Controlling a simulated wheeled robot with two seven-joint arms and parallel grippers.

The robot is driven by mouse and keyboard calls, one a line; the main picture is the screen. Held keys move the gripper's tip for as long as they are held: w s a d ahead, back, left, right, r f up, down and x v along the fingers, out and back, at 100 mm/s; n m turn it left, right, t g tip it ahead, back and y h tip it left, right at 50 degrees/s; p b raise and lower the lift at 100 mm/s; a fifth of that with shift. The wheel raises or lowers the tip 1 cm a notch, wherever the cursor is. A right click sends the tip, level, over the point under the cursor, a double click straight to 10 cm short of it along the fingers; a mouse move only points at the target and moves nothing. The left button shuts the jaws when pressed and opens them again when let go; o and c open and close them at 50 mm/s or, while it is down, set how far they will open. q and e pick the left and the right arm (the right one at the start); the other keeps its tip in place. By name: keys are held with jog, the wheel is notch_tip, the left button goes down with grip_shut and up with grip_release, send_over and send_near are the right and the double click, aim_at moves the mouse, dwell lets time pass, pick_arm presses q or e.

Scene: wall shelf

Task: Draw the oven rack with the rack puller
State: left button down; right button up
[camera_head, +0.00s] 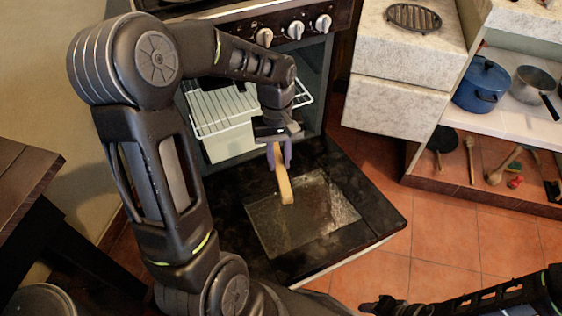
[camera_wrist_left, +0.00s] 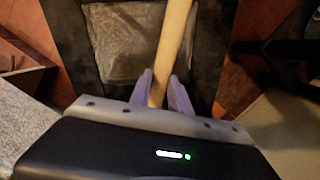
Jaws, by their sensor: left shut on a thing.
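The wooden rack puller (camera_head: 284,184) is a pale stick held in my left gripper (camera_head: 279,158), which is shut on it with purple fingers. It points down over the open oven door. In the left wrist view the puller (camera_wrist_left: 172,45) runs up from between the fingertips (camera_wrist_left: 161,92). The white wire oven rack (camera_head: 215,106) sits in the oven, behind and to the left of the gripper; my arm hides part of it. I cannot tell whether the puller touches anything. Only part of my right arm shows at the lower right, and its fingers are unclear.
The oven door (camera_head: 365,215) is lowered, its glass (camera_head: 300,215) facing up. A pale container (camera_head: 230,142) shows below the rack. A stone-topped cabinet (camera_head: 395,105) stands right of the oven. Shelves hold a blue pot (camera_head: 480,86) and a saucepan (camera_head: 530,85). Tiled floor (camera_head: 440,240) lies open at right.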

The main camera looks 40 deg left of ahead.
pick_arm(q)
jog(key=w+a+f+b, duration=0.2)
jog(key=w+a+f, duration=0.2)
jog(key=a, duration=0.3)
jog(key=shift+a+f, duration=0.15)
jog(key=shift+f, duration=0.05)
dwell(0.4)
jog(key=shift+w, duration=0.1)
jog(key=s+d+r+p, duration=0.1)
jog(key=s+d+r, duration=0.1)
jog(key=s+d, duration=0.4)
jog(key=s+d+r+p, duration=0.1)
jog(key=s+d, duration=0.5)
jog(key=d, duration=0.9)
jog(key=shift+r+p, duration=0.35)
jog(key=shift+p, duration=0.3)
dwell(1.9)
jog(key=shift+s+d, duration=0.1)
jog(key=shift+s, duration=0.05)
jog(key=s+d+b, duration=0.1)
jog(key=s+d, duration=0.3)
jog(key=d, duration=0.3)
jog(key=shift+s+d, duration=0.2)
jog(key=shift+d, duration=0.15)
